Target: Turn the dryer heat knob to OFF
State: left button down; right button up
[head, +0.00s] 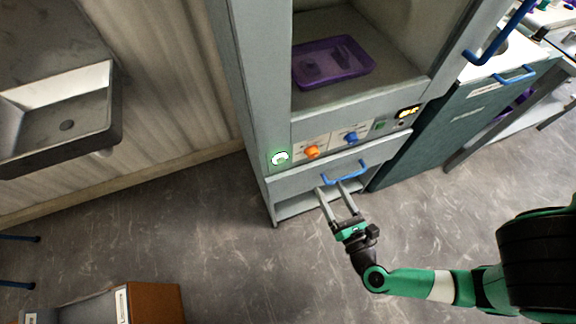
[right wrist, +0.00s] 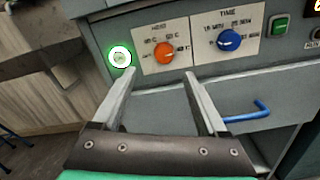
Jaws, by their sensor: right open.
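The dryer is a grey cabinet (head: 245,110) with a control panel below its open chamber. The orange heat knob (head: 312,152) sits on a pale label plate; it also shows in the right wrist view (right wrist: 164,53), where its label reads HEAT with temperature marks too small to read surely. Its pointer direction cannot be told. My right gripper (head: 329,188) is open and empty, below the panel near the blue drawer handle. In the right wrist view its fingers (right wrist: 158,82) point up toward the panel, apart from the knob. My left gripper is not in view.
Right of the heat knob are a blue TIME knob (head: 351,137), a green switch (head: 379,126) and a lit display (head: 407,112). A green-ringed round gauge or light (head: 280,157) is left. A blue handle (head: 345,174) projects below. A purple tray (head: 333,62) lies in the chamber.

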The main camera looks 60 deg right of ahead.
aim_at(314, 156)
jog(key=shift+n+y, duration=0.3)
jog(key=shift+n, duration=0.1)
jog(key=x, duration=0.7)
jog(key=b+x, duration=0.1)
jog(key=x, duration=0.2)
jog(key=shift+d+f, duration=0.25)
jog(key=shift+d, duration=0.4)
jog(key=shift+c, duration=0.2)
grip_shut()
